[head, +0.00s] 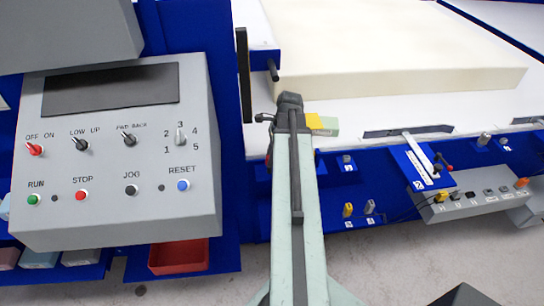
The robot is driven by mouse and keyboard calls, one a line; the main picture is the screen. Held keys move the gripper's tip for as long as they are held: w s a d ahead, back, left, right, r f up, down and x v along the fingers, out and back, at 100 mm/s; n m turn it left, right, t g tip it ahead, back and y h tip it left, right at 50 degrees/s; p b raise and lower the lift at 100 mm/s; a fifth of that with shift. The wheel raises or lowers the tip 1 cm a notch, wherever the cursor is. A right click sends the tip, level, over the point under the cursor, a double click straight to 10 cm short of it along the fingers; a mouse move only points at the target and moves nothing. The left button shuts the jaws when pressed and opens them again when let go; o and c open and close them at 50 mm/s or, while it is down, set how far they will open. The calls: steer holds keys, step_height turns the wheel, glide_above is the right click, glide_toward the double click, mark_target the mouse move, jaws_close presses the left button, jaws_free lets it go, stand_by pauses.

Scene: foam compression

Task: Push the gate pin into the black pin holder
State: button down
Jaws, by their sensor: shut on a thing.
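My gripper (290,105) is at the far end of my pale green arm, over the front edge of the white machine bed. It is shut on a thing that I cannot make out. A small dark piece (263,117) sticks out to its left; I cannot tell whether this is the gate pin. A dark, pin-like rod (273,71) hangs at the end of a blue block just beyond the gripper. A black upright bar (243,90) stands to the left. I cannot tell for sure which dark part is the pin holder.
A large cream foam slab (400,50) lies on the white bed (380,110) behind my gripper. A yellow and pale green piece (322,124) shows right beside it. A grey control panel (125,150) stands at the left, with a red bin (178,256) below it. A grey connector box (470,205) is at the right.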

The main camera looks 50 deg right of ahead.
mark_target(268, 157)
steer(key=shift+f+b, duration=0.75)
steer(key=shift+f, duration=0.05)
steer(key=c, duration=1.1)
jaws_free()
steer(key=shift+r+p, duration=3.05)
steer(key=p+v, duration=0.7)
steer(key=shift+d+r, duration=0.1)
steer(key=shift+r, duration=0.25)
